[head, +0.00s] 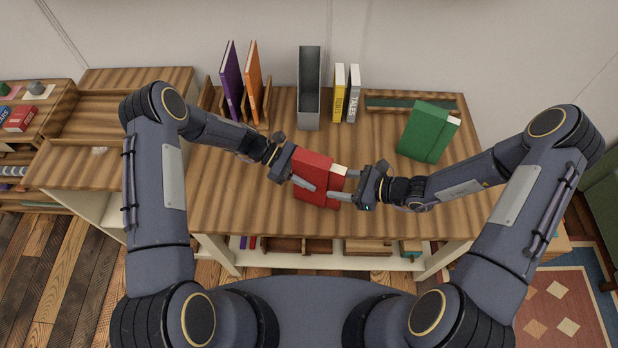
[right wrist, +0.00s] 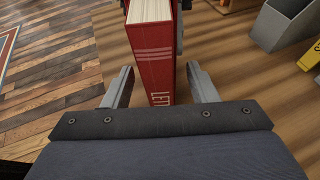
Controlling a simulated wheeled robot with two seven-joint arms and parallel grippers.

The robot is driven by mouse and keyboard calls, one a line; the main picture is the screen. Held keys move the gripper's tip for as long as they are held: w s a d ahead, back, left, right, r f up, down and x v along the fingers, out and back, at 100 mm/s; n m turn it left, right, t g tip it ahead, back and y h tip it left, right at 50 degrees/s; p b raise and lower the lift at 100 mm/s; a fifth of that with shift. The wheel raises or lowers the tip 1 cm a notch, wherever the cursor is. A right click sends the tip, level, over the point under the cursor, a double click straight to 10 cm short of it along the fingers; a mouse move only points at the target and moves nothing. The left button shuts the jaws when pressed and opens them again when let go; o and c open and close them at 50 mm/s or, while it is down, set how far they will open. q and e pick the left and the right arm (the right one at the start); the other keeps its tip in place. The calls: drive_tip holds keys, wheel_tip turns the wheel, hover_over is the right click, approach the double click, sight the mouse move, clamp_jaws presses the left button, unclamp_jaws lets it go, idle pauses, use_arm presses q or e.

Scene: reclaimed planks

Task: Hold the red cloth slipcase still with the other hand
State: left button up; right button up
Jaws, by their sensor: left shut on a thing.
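The red cloth slipcase (head: 314,163) is held above the table in the head view. A red book (head: 337,183) with cream page edges sticks out of its right side. My left gripper (head: 309,180) is shut on the slipcase from the left. My right gripper (head: 343,185) is open, its fingers either side of the book's protruding end. In the right wrist view, the book's striped, lettered red spine (right wrist: 157,60) stands between the spread fingers of my right gripper (right wrist: 160,86), with gaps visible on both sides. The slipcase is mostly hidden there.
The plank table (head: 250,205) has a purple book (head: 231,80) and an orange book (head: 253,82) in a rack, a grey open box (head: 309,95), a yellow book (head: 338,92), a white book (head: 353,93) and a green case (head: 425,132). Bare wood lies between them.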

drive_tip(key=shift+o, duration=0.5)
drive_tip(key=shift+d, duration=0.1)
drive_tip(key=v, duration=0.7)
drive_tip(key=shift+o, duration=0.5)
drive_tip(key=o, duration=0.5)
drive_tip(key=shift+c, duration=0.2)
